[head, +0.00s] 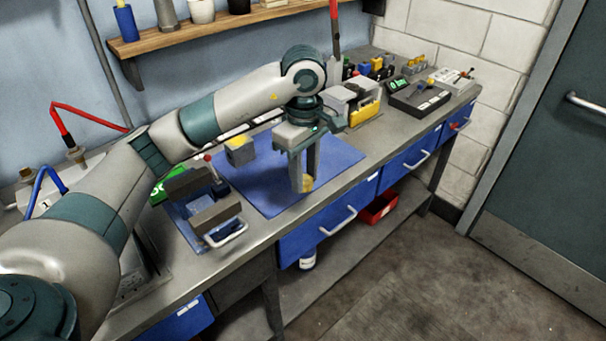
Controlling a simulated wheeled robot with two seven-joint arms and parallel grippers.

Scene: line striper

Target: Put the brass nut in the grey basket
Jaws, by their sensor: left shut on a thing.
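My left gripper (303,184) points down over the front part of the blue mat (268,190). It is shut on a small yellow-gold piece, which looks like the brass nut (308,184), between its fingertips. The fingers hide part of the nut, and I cannot tell whether it touches the mat. A small grey box, which looks like the grey basket (240,157), is on the mat to the left of the gripper, with something yellow at its top. My right gripper is not in view.
A vise-like grey and blue device (203,205) stands left of the mat. Grey and yellow bins (365,114) and a black tray (418,95) stand to the right. A wooden shelf (200,35) hangs behind. The mat's right part is clear.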

